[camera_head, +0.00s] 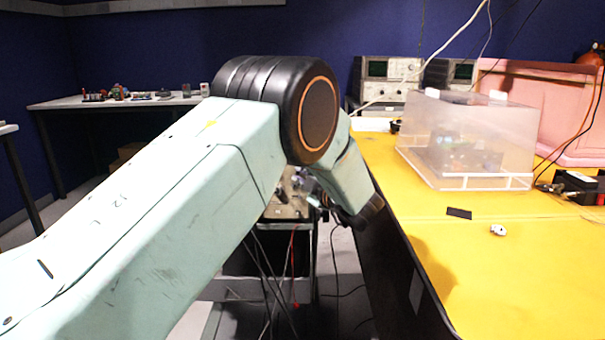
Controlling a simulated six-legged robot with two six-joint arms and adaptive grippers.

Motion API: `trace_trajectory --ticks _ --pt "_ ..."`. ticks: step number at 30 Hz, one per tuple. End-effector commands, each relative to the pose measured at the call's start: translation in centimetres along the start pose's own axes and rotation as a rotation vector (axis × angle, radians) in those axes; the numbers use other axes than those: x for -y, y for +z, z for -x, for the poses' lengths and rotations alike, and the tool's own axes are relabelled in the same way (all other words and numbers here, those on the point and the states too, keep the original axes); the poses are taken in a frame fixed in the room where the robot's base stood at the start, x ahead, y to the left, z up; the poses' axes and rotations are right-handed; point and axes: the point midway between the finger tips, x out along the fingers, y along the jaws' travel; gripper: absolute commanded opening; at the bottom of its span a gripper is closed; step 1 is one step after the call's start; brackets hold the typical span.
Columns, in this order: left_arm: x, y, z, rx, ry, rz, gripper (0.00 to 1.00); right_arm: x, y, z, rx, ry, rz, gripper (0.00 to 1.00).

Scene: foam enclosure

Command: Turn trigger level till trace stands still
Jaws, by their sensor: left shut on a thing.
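My left arm comes in from the left and bends down at the black elbow. My left gripper (312,188) is small and partly hidden behind the arm, at the front of a tan-panelled instrument (283,208) on a cart. It is shut on what seems to be a knob there; the knob itself is too small and covered to make out. The instrument's screen and any trace are hidden behind my arm. My right gripper is not in view.
A yellow-topped bench (480,265) runs along the right, with a clear plastic box (462,165) and a small white object (498,230) on it. Two instruments with green screens, one of them an oscilloscope (388,82), stand at the back. Cables hang below the cart (232,288).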

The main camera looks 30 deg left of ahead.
Motion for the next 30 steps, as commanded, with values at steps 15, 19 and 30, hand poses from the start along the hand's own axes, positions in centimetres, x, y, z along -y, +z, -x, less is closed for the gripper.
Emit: trace_trajectory --ticks 15,19,30 --pt "-0.62 -0.18 -0.12 -0.006 -0.035 0.08 0.0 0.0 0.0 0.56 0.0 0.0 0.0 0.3" --pt "-0.62 -0.18 -0.13 -0.006 -0.035 0.079 0.0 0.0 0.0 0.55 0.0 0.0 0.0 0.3" --pt "-0.41 -0.11 -0.08 -0.005 -0.037 0.075 0.35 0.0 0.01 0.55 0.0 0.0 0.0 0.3"
